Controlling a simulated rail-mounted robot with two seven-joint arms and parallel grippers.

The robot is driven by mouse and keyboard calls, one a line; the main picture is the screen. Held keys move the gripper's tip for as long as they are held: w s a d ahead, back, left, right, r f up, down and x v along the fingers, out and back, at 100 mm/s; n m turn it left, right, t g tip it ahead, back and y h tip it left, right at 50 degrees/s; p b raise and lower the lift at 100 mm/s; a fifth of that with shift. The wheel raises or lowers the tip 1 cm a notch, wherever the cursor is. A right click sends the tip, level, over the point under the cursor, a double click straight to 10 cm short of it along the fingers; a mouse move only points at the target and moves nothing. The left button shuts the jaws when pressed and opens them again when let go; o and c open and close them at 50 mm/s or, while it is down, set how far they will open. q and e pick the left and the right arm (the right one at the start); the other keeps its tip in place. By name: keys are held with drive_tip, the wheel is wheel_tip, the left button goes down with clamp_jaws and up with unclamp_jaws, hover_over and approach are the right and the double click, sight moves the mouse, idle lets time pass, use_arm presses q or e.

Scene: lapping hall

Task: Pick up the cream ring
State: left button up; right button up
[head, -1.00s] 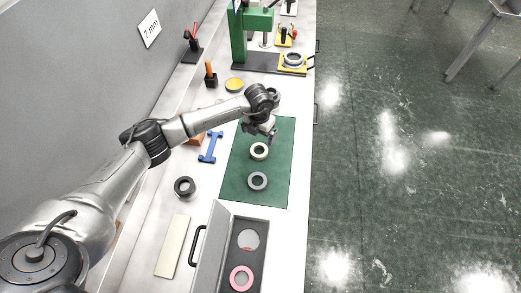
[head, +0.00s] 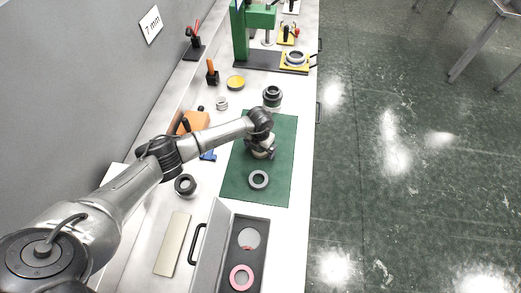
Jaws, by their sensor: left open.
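The cream ring (head: 255,154) lies on the green mat (head: 280,185), mostly hidden under my left gripper. Only a pale part of it shows. My left gripper (head: 264,153) is over the ring, pointing down, with its jaws open. I cannot tell whether the fingers are around the ring or still above it. A dark grey ring (head: 258,180) lies on the mat just nearer than the gripper. My right gripper is not in view.
A black ring (head: 185,185) and a pale bar (head: 172,244) lie left of the mat. An open grey case (head: 265,238) holds a pink ring (head: 241,278). A dark stacked cylinder (head: 272,97) stands just beyond the mat. A green press (head: 240,40) stands farther back.

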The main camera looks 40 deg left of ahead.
use_arm(q)
drive_tip(key=shift+f, duration=0.15)
drive_tip(key=shift+c, duration=0.4)
drive_tip(key=c, duration=1)
